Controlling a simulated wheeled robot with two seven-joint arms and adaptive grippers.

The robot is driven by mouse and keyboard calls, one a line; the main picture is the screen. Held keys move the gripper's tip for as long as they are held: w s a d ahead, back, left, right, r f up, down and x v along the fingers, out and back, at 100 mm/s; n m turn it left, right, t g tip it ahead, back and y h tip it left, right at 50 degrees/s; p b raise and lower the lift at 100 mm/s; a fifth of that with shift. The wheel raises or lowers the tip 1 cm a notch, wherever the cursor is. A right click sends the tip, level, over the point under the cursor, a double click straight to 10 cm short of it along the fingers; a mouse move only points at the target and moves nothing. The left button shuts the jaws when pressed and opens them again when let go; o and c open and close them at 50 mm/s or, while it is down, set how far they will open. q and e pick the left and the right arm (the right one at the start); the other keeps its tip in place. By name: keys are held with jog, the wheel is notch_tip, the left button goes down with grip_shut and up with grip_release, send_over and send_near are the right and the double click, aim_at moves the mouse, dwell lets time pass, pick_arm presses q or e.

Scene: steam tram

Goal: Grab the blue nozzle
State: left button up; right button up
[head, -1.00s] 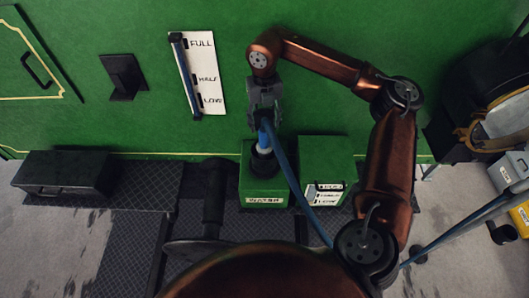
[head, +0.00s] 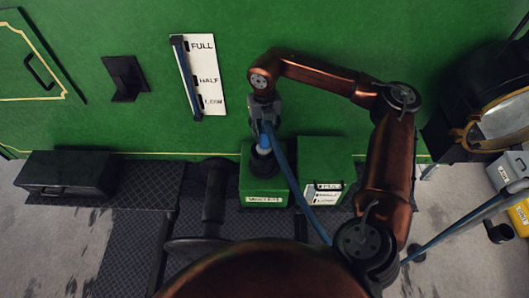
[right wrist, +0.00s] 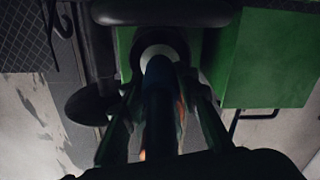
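The blue nozzle (head: 265,141) stands upright in the dark collar on top of a green box (head: 249,190) with a white label. A blue hose runs from it down to the right. My right gripper (head: 266,122) is above the box, with its fingers on either side of the nozzle's upper part. In the right wrist view, the dark nozzle (right wrist: 160,105) lies between the two fingers, which look spread apart from it. The picture is dark there, so contact is hard to judge. My left gripper is not in view.
A second green box (head: 325,160) stands just right of the first. A black box (head: 65,174) sits at left. A large lamp (head: 490,115) stands at right.

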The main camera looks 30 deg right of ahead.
grip_shut()
dwell(0.6)
